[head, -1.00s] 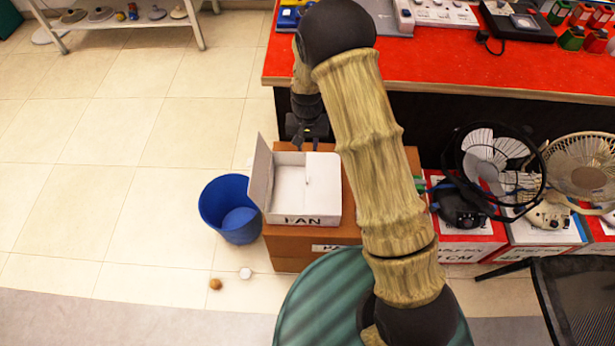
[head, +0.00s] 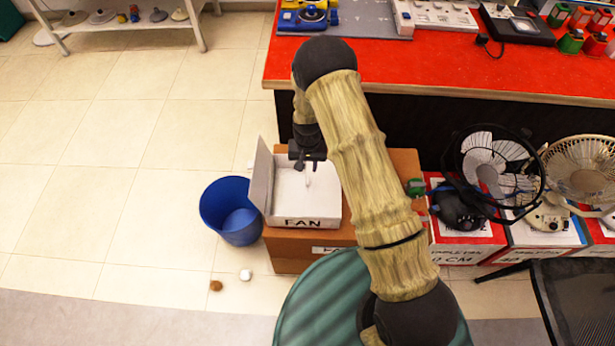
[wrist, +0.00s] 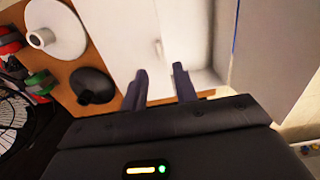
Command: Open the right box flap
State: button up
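A white box (head: 312,223) marked FAN sits on a brown surface in the head view. Its left flap (head: 262,178) stands upright and also shows in the wrist view (wrist: 275,60). The right flap (wrist: 112,35) looks flat across the box's right part; my arm partly covers this side in the head view. My gripper (head: 307,166) is over the back part of the box. In the wrist view its dark fingers (wrist: 160,80) are apart, with nothing visible between them. Whether they touch the flap cannot be told.
A blue bin (head: 230,212) stands left of the box. The red table (head: 450,75) is behind, with fans (head: 492,165) at the right. A white round object (wrist: 58,35) and a black one (wrist: 92,85) lie beside the box. The floor at left is mostly clear.

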aim_at(308, 180)
notch_tip(308, 180, down, 8)
jog(key=shift+r+p, duration=0.15)
jog(key=shift+p, duration=0.15)
grip_shut()
